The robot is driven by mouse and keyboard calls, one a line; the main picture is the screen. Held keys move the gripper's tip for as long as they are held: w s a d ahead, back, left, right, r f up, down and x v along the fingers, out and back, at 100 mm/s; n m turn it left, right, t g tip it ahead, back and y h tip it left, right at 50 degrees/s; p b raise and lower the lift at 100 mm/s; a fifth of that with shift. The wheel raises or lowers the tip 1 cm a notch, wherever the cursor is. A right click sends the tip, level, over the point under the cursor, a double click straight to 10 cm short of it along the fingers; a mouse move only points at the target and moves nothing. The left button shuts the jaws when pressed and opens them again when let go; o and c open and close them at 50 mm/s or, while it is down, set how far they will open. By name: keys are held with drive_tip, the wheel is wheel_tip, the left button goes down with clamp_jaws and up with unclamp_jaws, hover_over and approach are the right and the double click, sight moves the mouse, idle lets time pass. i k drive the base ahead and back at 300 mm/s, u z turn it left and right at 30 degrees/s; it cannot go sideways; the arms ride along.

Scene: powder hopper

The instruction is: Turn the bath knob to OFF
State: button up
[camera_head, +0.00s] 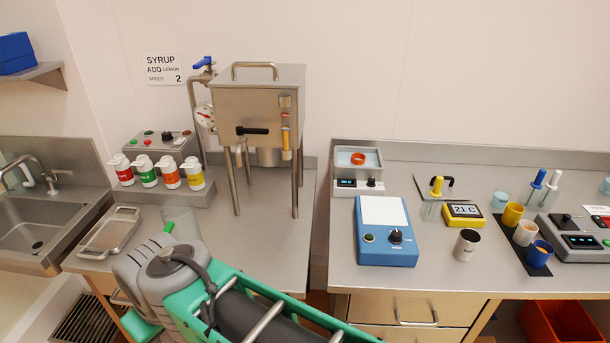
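The bath (343,163) is a small pale box at the back left of the right counter. It holds water with an orange-red ring in it. Its front panel has a lit blue display and a small dark bath knob (371,182) to the right of it. The knob is too small to read its pointer or any OFF mark. My grey and green arm crosses the lower left foreground, well apart from the bath. I cannot make out my gripper's fingers in this view.
A blue device (385,252) with a white top and its own black knob stands in front of the bath. A steel hopper (258,105) stands on the left counter. Cups, a yellow timer-like display (464,214) and tools lie to the right.

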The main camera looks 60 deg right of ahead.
sight(371, 183)
drive_tip(key=u, duration=0.2)
drive_tip(key=k, duration=1.2)
drive_tip(key=z, duration=1.85)
drive_tip(key=i, duration=1)
